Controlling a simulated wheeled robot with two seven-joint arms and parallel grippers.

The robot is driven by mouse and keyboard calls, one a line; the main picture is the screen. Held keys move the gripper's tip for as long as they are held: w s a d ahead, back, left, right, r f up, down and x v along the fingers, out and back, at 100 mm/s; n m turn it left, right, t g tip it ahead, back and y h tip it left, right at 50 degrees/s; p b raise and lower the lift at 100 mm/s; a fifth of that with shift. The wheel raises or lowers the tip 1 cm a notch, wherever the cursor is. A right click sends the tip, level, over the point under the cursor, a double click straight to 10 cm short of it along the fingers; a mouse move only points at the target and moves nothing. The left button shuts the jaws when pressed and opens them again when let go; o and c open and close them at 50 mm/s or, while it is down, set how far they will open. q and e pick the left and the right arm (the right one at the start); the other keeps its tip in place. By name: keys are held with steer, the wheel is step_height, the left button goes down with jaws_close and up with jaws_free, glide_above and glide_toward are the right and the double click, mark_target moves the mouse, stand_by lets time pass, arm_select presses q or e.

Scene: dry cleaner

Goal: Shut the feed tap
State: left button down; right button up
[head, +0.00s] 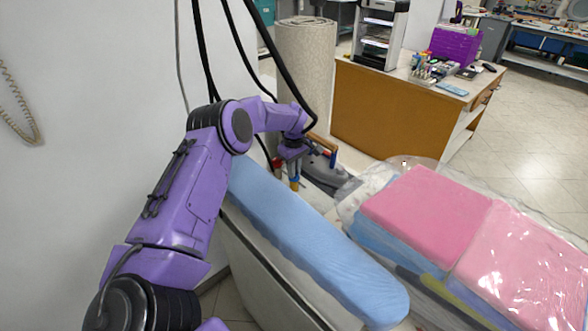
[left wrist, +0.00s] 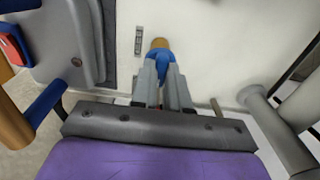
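The feed tap (left wrist: 161,46) shows in the left wrist view as a blue lever with a tan, rounded end, in front of a pale panel. In the head view a blue and yellow-orange part of it (head: 294,184) shows just below my left gripper, beside the far end of the blue ironing board. My left gripper (head: 292,156) points down there. In the wrist view its two grey fingers (left wrist: 163,78) are close together, with the blue lever between their tips. The fingers hide part of the lever. My right gripper is in neither view.
A grey iron-like tool (head: 325,174) with a wooden handle stands close to the right of my left gripper. The blue padded board (head: 310,240) runs below the arm. Wrapped pink laundry (head: 430,215) lies at right. Black hoses (head: 262,50) hang behind the arm by a carpet roll (head: 306,65).

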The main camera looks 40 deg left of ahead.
arm_select(q)
steer(key=shift+f+n+b, duration=0.15)
steer(key=shift+n+b, duration=0.25)
steer(key=shift+b, duration=0.3)
steer(key=n+b, duration=0.3)
steer(key=shift+f, duration=0.1)
steer(key=shift+n+b, duration=0.75)
steer(key=shift+n, duration=0.15)
steer(key=n+b, duration=0.3)
steer(key=n, duration=0.5)
steer(key=n+b, duration=0.1)
steer(key=n, duration=0.1)
steer(key=n+b, duration=0.1)
steer(key=n, duration=0.1)
steer(key=shift+r, duration=0.25)
steer(key=shift+n+b, duration=0.3)
steer(key=c, duration=1.1)
jaws_free()
steer(key=shift+r, duration=0.1)
